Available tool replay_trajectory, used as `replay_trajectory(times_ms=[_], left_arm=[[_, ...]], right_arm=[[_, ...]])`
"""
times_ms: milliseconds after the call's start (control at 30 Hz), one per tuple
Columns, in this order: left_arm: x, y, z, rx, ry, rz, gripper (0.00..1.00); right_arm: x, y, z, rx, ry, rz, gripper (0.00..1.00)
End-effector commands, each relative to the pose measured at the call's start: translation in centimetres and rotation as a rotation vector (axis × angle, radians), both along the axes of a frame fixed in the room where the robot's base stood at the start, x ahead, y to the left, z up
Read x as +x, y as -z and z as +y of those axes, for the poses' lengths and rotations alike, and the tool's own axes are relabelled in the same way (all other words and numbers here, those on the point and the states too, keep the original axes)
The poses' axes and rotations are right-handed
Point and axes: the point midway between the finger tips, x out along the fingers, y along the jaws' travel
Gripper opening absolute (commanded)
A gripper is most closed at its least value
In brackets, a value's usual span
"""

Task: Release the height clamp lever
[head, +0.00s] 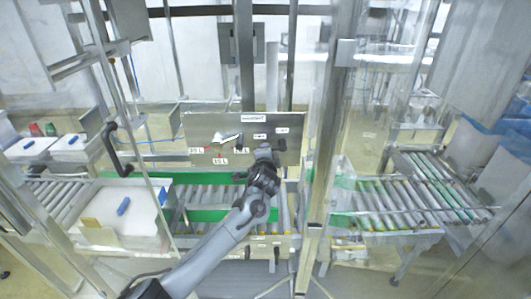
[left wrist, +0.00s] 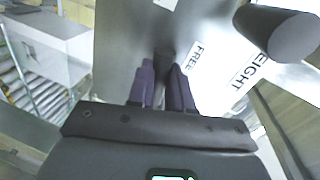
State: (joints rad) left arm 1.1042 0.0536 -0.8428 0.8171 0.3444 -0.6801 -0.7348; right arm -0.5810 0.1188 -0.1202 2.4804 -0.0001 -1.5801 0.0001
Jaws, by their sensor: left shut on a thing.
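My left gripper (head: 263,167) is at the lower part of the grey label panel (head: 205,128) in the head view. In the left wrist view, its two purple-grey fingers (left wrist: 163,85) are closed around a dark lever (left wrist: 164,58) that stands out from the metal panel. Labels reading "FREE" (left wrist: 195,57) and "HEIGHT" (left wrist: 248,72) are to the right of the lever. The fingers hide the lever's near end, and the arm hides it in the head view. My right gripper is not in view.
A thick grey cylinder (left wrist: 285,36) juts out right of the fingers in the left wrist view. Roller conveyors (head: 395,200) run below and to the right of the panel. A white box (head: 140,212) stands at the left, and a metal post (head: 325,170) rises right of the arm.

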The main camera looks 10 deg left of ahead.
Motion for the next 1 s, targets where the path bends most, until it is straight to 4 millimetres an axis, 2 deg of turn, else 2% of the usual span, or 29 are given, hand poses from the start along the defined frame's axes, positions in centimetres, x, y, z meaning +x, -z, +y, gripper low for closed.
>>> replay_trajectory(times_ms=[233, 267, 400, 433, 767, 1000], left_arm=[[0.0, 0.0, 0.1, 0.004, 0.0, 0.002, 0.0], [0.0, 0.0, 0.1, 0.004, 0.0, 0.002, 0.21], [0.0, 0.0, 0.0, 0.002, 0.0, 0.001, 0.43], [0.0, 0.0, 0.0, 0.002, -0.001, 0.0, 0.45], [-0.1, 0.0, 0.0, 0.001, 0.0, 0.0, 0.45], [-1.1, -0.1, -0.1, 0.0, -0.001, -0.001, 0.45]], right_arm=[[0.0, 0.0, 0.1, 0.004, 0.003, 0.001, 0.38], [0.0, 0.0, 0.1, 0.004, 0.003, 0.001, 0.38], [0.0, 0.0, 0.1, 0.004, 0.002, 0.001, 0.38], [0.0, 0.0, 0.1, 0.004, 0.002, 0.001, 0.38], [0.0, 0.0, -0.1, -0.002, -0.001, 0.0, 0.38], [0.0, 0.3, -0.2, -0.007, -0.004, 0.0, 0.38]])
